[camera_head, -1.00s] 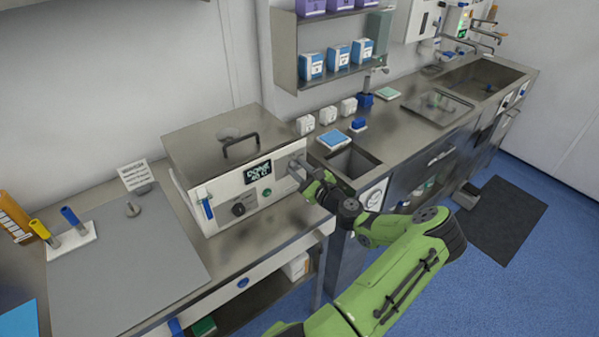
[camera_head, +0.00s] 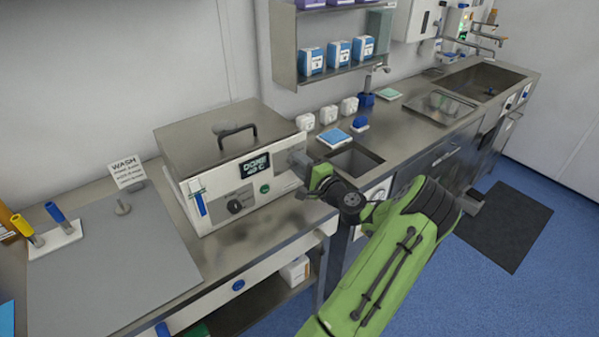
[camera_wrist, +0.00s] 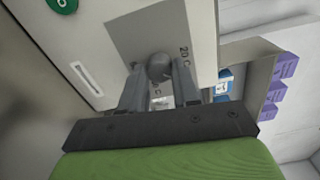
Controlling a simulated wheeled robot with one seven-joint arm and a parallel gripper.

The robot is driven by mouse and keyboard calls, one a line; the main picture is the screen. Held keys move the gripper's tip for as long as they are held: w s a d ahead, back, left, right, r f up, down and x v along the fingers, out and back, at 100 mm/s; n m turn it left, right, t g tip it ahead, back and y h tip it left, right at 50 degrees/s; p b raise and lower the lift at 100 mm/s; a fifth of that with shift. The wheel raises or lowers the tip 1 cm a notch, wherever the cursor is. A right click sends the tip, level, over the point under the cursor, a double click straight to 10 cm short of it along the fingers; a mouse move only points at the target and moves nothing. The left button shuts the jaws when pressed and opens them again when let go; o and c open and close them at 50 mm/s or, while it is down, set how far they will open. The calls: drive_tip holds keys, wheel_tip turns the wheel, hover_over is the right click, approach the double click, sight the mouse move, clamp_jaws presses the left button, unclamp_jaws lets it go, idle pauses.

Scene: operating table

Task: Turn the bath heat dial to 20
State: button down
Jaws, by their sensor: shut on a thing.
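The water bath (camera_head: 215,210) is a steel-lidded box with a pale front panel on the counter. Its display (camera_head: 255,164) seems to read "DONE 40 C". In the wrist view the bath heat dial (camera_wrist: 160,67) is a round grey knob on a darker grey plate. A "20 C" mark is printed to its right, and another mark, only partly legible, shows below it. My gripper (camera_wrist: 159,75) is shut on the dial, one finger on each side. In the head view my gripper (camera_head: 298,160) is at the panel's right end and hides the dial.
A black knob (camera_head: 237,205), a green button (camera_head: 265,188) and a blue-handled lever (camera_head: 201,203) are on the same panel. A sink opening (camera_head: 352,163) lies right of the bath. A grey mat (camera_head: 110,255) lies on the left counter.

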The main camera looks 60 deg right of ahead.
drive_tip(key=n+b, duration=0.3)
drive_tip(key=b, duration=0.1)
drive_tip(key=shift+f+n, duration=0.25)
drive_tip(key=shift+n, duration=0.15)
drive_tip(key=n+b, duration=0.1)
drive_tip(key=b, duration=0.1)
drive_tip(key=n+b, duration=0.2)
drive_tip(key=shift+r+n, duration=0.2)
drive_tip(key=shift+n, duration=0.1)
drive_tip(key=c, duration=0.8)
unclamp_jaws()
drive_tip(key=v, duration=1.5)
drive_tip(key=shift+s+a, duration=0.25)
drive_tip(key=shift+s, duration=0.1)
